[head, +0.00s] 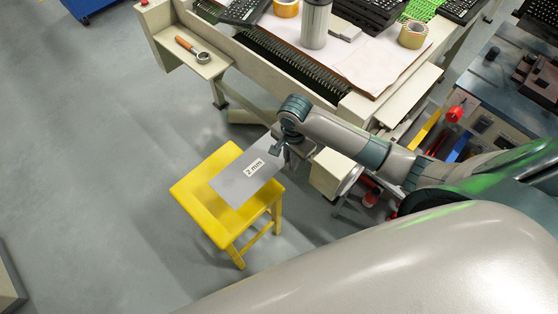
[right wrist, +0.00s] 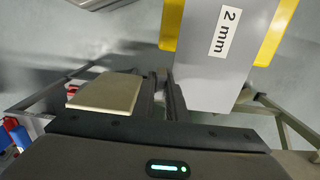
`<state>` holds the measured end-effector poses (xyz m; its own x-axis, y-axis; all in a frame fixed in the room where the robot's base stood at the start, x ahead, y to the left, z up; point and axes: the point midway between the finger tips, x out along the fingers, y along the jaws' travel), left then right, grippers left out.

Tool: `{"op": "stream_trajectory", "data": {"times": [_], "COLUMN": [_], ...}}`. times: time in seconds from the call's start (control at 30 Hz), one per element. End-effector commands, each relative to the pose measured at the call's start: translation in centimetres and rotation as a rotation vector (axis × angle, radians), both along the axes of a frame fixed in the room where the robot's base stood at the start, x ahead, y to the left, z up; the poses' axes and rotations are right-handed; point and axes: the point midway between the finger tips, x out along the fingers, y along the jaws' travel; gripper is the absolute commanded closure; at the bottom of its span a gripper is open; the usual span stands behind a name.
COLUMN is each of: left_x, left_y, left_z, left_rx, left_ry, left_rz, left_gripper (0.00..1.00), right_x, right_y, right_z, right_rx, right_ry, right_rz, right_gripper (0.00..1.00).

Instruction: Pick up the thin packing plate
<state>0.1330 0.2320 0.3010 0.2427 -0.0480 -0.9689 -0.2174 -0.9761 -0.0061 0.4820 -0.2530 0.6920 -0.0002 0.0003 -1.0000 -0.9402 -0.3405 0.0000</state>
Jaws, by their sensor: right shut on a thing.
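The thin grey plate (head: 233,187) carries a white label reading "2 mm". It is over the yellow stool (head: 190,187) in the head view; I cannot tell whether it still touches the seat. My right gripper (head: 284,147) is shut on the plate near its upper right edge. In the right wrist view the plate (right wrist: 205,75) extends away from the narrow closed fingers (right wrist: 168,92), with yellow stool parts (right wrist: 172,25) on both sides behind it. My left gripper is not in view.
A cream workbench (head: 255,82) stands behind, with a grey cylinder (head: 315,22), tape rolls (head: 413,35) and keyboards on it. A wooden-handled tool (head: 192,49) lies on its side shelf. A dark table (head: 500,85) is at right.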

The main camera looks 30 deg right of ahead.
Motion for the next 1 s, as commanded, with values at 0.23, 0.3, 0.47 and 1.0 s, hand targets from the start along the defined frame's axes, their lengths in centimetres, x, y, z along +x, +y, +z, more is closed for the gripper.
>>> {"op": "stream_trajectory", "data": {"times": [0.23, 0.3, 0.47, 1.0], "left_x": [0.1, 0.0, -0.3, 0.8], "left_y": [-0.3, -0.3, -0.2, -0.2], "left_z": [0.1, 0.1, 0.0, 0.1], "left_rx": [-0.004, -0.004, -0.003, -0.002], "left_ry": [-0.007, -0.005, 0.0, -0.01], "left_rz": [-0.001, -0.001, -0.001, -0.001], "left_gripper": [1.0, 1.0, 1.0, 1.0], "right_x": [-0.2, -0.2, -0.1, 0.4], "right_y": [-0.8, -0.8, -0.7, -0.3], "right_z": [0.5, 0.5, 0.5, 1.3], "right_rx": [0.0, 0.0, 0.0, 0.0], "right_ry": [-0.001, -0.001, -0.001, -0.003], "right_rz": [0.002, 0.001, 0.001, 0.024], "right_gripper": [1.0, 1.0, 1.0, 1.0]}}
